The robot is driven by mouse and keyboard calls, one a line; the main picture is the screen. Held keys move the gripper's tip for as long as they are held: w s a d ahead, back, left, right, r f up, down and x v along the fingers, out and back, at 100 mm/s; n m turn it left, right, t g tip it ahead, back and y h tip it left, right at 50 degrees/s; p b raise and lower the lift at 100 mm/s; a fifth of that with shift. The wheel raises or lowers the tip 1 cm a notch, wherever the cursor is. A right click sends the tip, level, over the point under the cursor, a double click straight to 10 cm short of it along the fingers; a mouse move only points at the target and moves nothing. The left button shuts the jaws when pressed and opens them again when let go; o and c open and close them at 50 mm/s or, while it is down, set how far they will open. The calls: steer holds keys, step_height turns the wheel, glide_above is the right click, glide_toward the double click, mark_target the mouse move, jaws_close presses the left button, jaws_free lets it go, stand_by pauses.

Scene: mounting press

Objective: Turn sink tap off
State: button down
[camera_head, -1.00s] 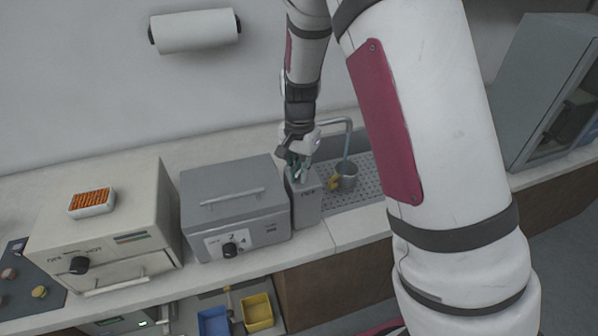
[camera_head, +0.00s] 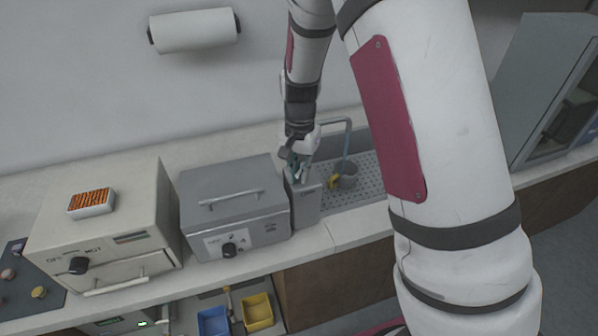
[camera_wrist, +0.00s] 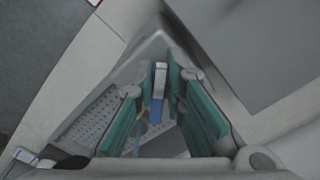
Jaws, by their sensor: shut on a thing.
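The sink tap has a bent spout (camera_head: 335,121) over a perforated drain tray (camera_head: 368,190) at the back right. A thin blue water stream (camera_head: 346,146) shows below the spout, above a small grey cup (camera_head: 347,181). My gripper (camera_head: 298,170) is at the tap's left, above a grey upright box. In the wrist view, my teal-padded fingers (camera_wrist: 168,108) are closed around a narrow grey lever with a blue part (camera_wrist: 155,109), which looks like the tap's handle. Its lower end is partly hidden by the fingers.
The grey upright box (camera_head: 306,207) stands just below my gripper. A grey dial machine (camera_head: 235,212) and a beige machine (camera_head: 105,235) with an orange rack (camera_head: 91,203) stand left. Blue (camera_head: 213,322) and yellow bins (camera_head: 257,312) are below. A glass-doored cabinet (camera_head: 550,95) stands right.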

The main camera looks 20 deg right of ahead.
steer(key=shift+s+d+n, duration=0.25)
steer(key=shift+d+n, duration=0.05)
steer(key=shift+n, duration=0.8)
steer(key=shift+s+d+n, duration=0.2)
steer(key=shift+d+n, duration=0.1)
steer(key=shift+n, duration=0.8)
stand_by(1.7)
steer(key=shift+d+n, duration=0.2)
steer(key=shift+n, duration=1.3)
stand_by(2.6)
